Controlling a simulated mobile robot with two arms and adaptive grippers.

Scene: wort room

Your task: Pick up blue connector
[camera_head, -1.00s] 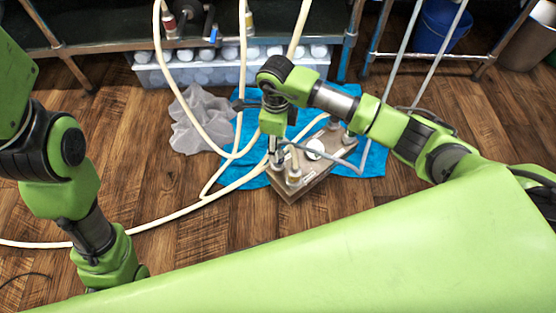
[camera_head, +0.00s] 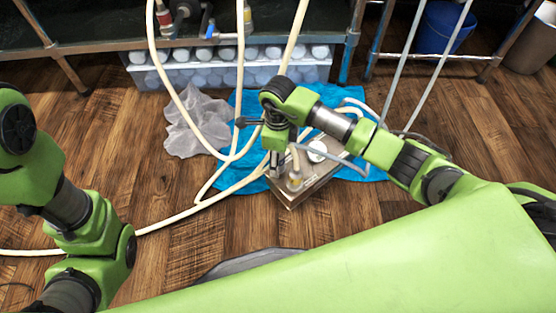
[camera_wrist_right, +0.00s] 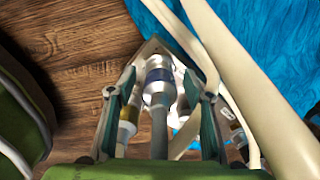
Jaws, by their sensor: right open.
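A metal connector with a blue band (camera_wrist_right: 158,78) stands in the right wrist view, with a grey hose running from it toward the camera. My right gripper (camera_wrist_right: 159,92) is open, with one finger on each side of this connector; I cannot tell whether they touch it. In the head view my right gripper (camera_head: 275,168) points down at the left part of a small board (camera_head: 310,190) on the floor and mostly hides the connector. A yellow-banded connector (camera_wrist_right: 127,122) sits close to the left finger. My left arm shows, but its gripper is out of frame.
The board lies on a blue cloth (camera_head: 352,168). Cream hoses (camera_head: 186,208) cross the floor and rise past the gripper. A crumpled clear plastic sheet (camera_head: 195,125) lies left. A bin with white lids (camera_head: 200,75) stands under the bench.

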